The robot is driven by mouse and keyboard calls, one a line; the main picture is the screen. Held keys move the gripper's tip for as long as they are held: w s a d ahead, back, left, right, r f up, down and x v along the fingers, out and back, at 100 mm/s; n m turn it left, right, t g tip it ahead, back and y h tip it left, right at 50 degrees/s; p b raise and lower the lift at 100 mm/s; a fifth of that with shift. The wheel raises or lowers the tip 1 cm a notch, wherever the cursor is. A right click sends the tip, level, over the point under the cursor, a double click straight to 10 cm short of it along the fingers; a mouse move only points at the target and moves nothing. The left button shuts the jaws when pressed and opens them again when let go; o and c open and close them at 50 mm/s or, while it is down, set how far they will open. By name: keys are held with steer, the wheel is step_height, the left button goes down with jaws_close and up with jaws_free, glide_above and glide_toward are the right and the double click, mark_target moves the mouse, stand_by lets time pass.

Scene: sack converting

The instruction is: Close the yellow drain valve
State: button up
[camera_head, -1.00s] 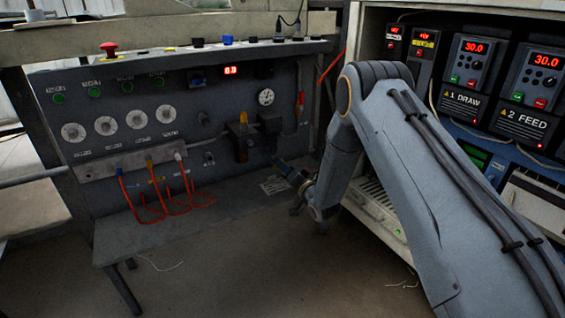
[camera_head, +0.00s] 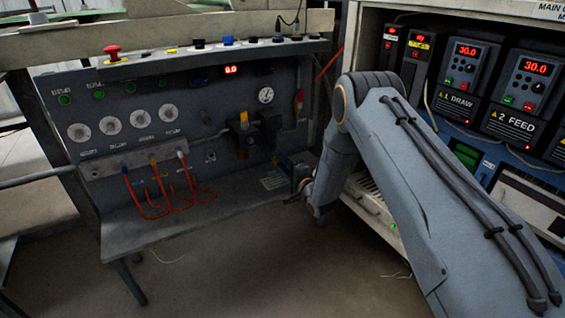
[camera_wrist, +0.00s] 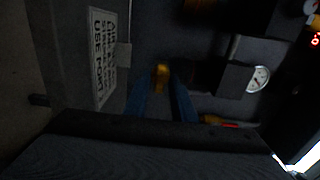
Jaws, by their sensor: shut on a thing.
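The yellow drain valve (camera_wrist: 161,76) shows as a small yellow handle between the tips of my gripper's blue fingers in the wrist view. My gripper (camera_wrist: 160,84) is shut on it, one finger on each side. In the head view my gripper (camera_head: 277,160) is at the dark panel (camera_head: 215,100), below and right of the black air unit with its yellow top (camera_head: 244,118). The valve cannot be made out there. The wrist picture is dark, so the handle's exact angle is hard to tell.
A round gauge (camera_wrist: 258,78) and a red-and-yellow handle (camera_wrist: 222,121) are near my fingers. A printed label (camera_wrist: 102,58) is on the other side. Red cables (camera_head: 155,205) hang over the panel's shelf (camera_head: 130,232). The drive cabinet (camera_head: 465,75) stands on the right.

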steer(key=shift+d, duration=0.2)
stand_by(0.3)
steer(key=o, duration=0.7)
steer(key=shift+w+d, duration=0.1)
steer(key=shift+d, duration=0.05)
steer(key=shift+a, duration=0.2)
steer(key=shift+p+v, duration=1.4)
steer(key=shift+v, duration=2.55)
